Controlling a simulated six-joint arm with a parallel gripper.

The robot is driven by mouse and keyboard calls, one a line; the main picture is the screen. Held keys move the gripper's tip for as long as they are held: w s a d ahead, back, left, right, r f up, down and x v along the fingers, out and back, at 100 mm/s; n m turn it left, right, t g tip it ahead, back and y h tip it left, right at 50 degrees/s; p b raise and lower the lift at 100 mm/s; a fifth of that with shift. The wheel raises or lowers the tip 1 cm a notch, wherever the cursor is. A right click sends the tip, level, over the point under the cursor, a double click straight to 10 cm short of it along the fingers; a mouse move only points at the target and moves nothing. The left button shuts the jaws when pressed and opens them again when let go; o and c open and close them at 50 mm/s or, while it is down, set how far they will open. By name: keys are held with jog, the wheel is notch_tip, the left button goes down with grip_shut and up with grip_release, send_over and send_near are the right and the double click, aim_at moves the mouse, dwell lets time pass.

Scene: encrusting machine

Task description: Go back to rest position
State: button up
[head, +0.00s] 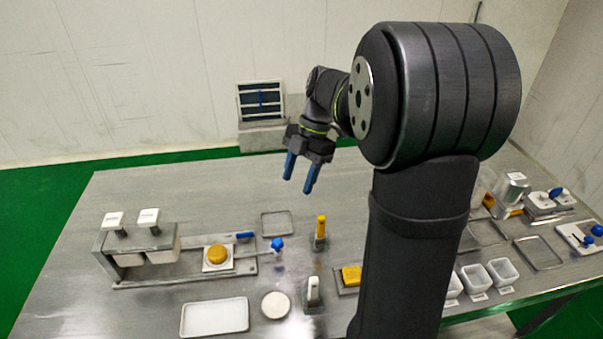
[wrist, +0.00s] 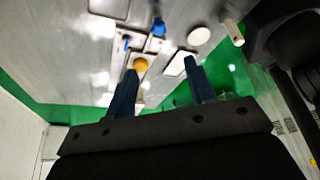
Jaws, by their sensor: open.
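My gripper (head: 299,174) hangs in the air above the far part of the steel table (head: 130,190), with its two blue fingers pointing down. The fingers are apart and nothing is between them. In the wrist view my gripper (wrist: 158,84) also shows open and empty, with the table beyond the fingertips. My dark arm stands at the right of centre in the head view and hides part of the table behind it.
At the left is a metal machine (head: 140,250) with a yellow round piece (head: 217,254) and a blue knob (head: 277,244). A white tray (head: 214,316) and white disc (head: 276,304) lie in front. White cups (head: 503,271) stand right. The table's far left is clear.

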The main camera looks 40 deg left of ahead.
aim_at(217, 252)
jog(key=shift+f, duration=0.1)
jog(key=x, duration=1.7)
jog(key=shift+s+a+f, duration=0.1)
jog(key=shift+s+f, duration=0.05)
jog(key=a+v, duration=0.1)
jog(key=v, duration=1.6)
jog(key=x, duration=1.1)
jog(key=d+x, duration=0.1)
jog(key=x, duration=0.5)
jog(key=shift+s+f, duration=0.1)
jog(key=shift+f, duration=0.1)
jog(key=s+a, duration=0.9)
jog(key=a, duration=0.1)
jog(key=shift+s+r, duration=0.25)
jog(key=shift+s, duration=0.05)
jog(key=shift+s+a, duration=0.4)
jog(key=shift+s, duration=0.05)
jog(key=shift+o, duration=0.4)
